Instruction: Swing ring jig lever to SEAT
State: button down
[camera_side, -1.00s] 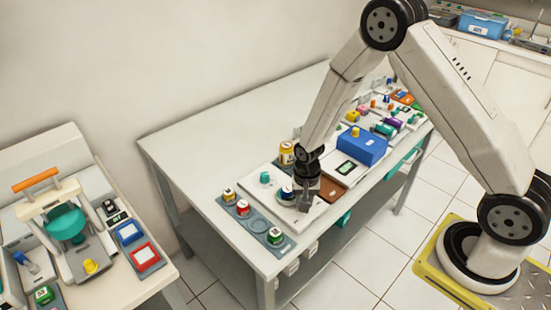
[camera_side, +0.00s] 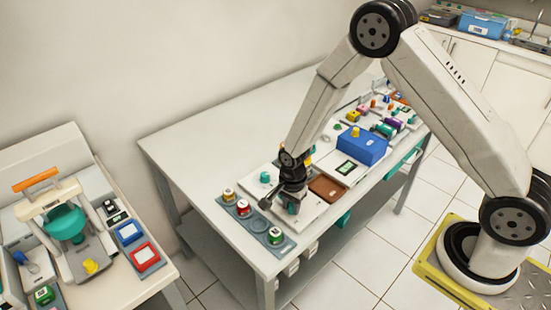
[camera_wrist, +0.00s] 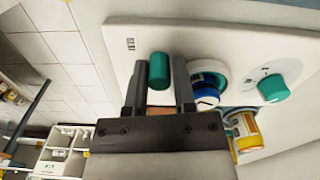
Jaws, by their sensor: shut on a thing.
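The ring jig is a white plate (camera_wrist: 125,35) with a grey-white ring (camera_wrist: 222,72) around a blue-capped jar (camera_wrist: 207,96) in the wrist view. The lever's upright teal handle (camera_wrist: 160,71) stands left of the ring. My gripper (camera_wrist: 159,68) is shut on this handle, one finger on each side. The lever's arm is hidden by my gripper, so its exact setting cannot be told. In the side view my gripper (camera_side: 288,205) is low over the jig plate (camera_side: 312,213) and covers most of the ring.
A teal dial knob (camera_wrist: 273,88) sits right of the ring. A yellow jar (camera_wrist: 245,130) is close by. A grey strip (camera_side: 256,229) with several jars lies left of the jig. A brown tray (camera_side: 328,188) and blue box (camera_side: 362,146) are to the right. The table's back left is bare.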

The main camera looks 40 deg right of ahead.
aim_at(292, 204)
jog(key=shift+w+d+r, duration=0.1)
jog(key=shift+w+d, duration=0.05)
jog(key=c, duration=0.7)
grip_release()
jog(key=shift+o, duration=1.1)
jog(key=shift+r, duration=0.1)
jog(key=shift+r, duration=3.75)
